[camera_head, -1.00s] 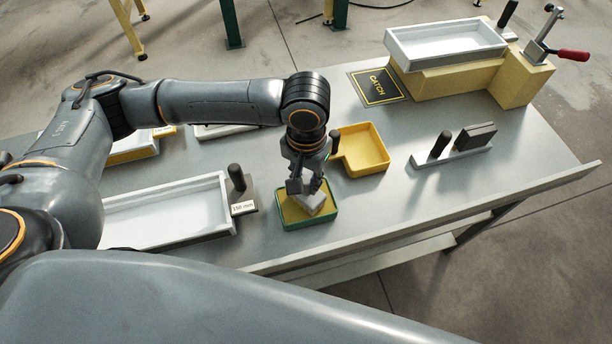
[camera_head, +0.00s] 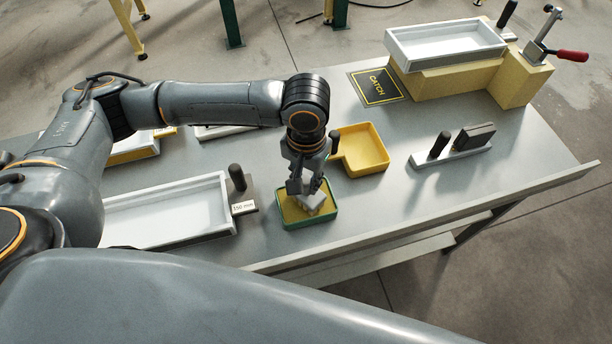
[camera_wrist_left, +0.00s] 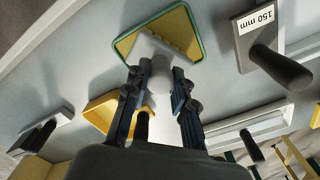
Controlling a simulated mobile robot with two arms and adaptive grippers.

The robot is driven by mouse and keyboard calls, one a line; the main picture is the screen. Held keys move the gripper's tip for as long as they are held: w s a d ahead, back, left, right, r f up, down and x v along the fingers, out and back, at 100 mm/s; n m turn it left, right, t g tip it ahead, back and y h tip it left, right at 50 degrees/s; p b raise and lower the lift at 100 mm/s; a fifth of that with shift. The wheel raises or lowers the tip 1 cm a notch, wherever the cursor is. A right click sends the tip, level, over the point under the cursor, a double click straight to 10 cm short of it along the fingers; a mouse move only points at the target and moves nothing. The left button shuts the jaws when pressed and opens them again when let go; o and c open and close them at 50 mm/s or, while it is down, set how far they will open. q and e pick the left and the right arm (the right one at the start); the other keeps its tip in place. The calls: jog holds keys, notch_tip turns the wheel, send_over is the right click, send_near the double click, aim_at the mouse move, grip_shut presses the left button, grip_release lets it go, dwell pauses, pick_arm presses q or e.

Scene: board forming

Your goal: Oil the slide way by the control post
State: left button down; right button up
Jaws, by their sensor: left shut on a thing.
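My left gripper (camera_head: 307,188) points down over a shallow green-rimmed tray (camera_head: 291,224) with a yellow inside. It is shut on the upright grip of a pale grey block (camera_head: 318,206), which is in or just above the tray; contact with the yellow surface cannot be told. In the left wrist view the fingers (camera_wrist_left: 160,82) stand either side of that grip, and the block (camera_wrist_left: 166,45) lies across the green-rimmed tray (camera_wrist_left: 201,47). A post with a red handle (camera_head: 573,55) stands at the far right by a yellow stand (camera_head: 450,80). My right gripper is not seen.
A yellow tray (camera_head: 382,164) sits just behind the gripper. A black-handled tool (camera_head: 451,157) lies right; a "CATCH" plate (camera_head: 378,87) lies behind. The table's front right is clear.

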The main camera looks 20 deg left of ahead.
pick_arm(q)
jog(key=shift+s+f+p, duration=0.1)
jog(key=shift+f+p, duration=0.05)
jog(key=shift+p, duration=0.2)
dwell(1.3)
notch_tip(320, 180, up, 7)
jog(key=p, duration=0.9)
jog(key=shift+r, duration=0.2)
jog(key=shift+f, duration=0.1)
dwell(0.3)
